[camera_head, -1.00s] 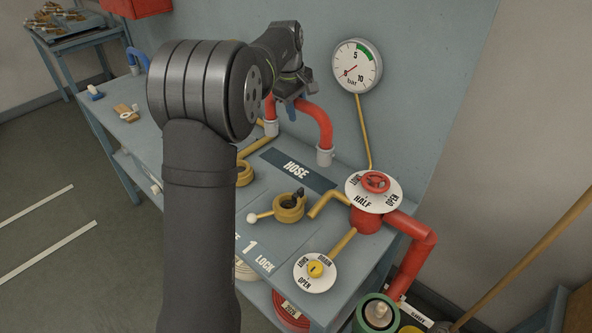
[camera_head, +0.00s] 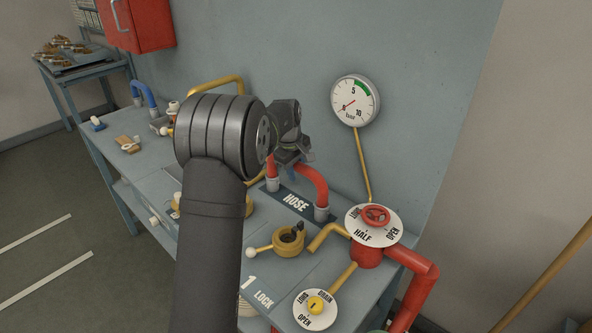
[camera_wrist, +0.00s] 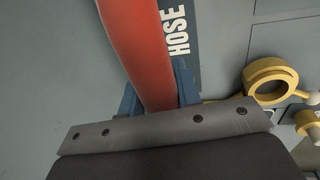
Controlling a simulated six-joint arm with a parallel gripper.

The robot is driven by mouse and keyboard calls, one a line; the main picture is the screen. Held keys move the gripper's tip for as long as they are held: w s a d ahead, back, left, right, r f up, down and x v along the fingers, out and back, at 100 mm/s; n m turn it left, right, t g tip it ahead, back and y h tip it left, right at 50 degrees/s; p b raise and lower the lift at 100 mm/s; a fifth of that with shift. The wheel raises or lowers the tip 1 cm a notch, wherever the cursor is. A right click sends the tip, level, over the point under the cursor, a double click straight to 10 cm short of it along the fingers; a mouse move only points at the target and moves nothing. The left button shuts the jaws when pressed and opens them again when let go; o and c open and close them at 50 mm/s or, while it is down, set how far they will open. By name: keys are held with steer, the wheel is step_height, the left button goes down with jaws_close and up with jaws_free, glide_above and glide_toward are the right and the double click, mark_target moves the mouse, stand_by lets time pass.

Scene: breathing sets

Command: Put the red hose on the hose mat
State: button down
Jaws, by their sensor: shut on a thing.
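The red hose (camera_head: 313,180) is an arched tube with grey end collars, and it also shows in the wrist view (camera_wrist: 140,40). My gripper (camera_head: 290,156) is shut on the upper part of its arch, with blue fingers on both sides of the tube in the wrist view (camera_wrist: 158,97). The hose mat (camera_head: 303,204) is a dark blue strip lettered HOSE on the bench top, also in the wrist view (camera_wrist: 178,30). In the head view both hose ends overlap the mat, hanging downward. I cannot tell whether they touch it. My arm hides part of the bench.
A yellow valve ring with a lever (camera_head: 287,242) and the HALF dial with a red handwheel (camera_head: 374,217) are near the mat. A pressure gauge (camera_head: 356,100) is on the wall behind. A blue hose (camera_head: 143,93) stands at the bench's far left.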

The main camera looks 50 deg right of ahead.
steer(key=c, duration=1.1)
jaws_free()
steer(key=shift+f, duration=0.1)
steer(key=shift+o, duration=0.2)
step_height(320, 180, up, 12)
steer(key=a, duration=0.2)
steer(key=shift+a, duration=0.2)
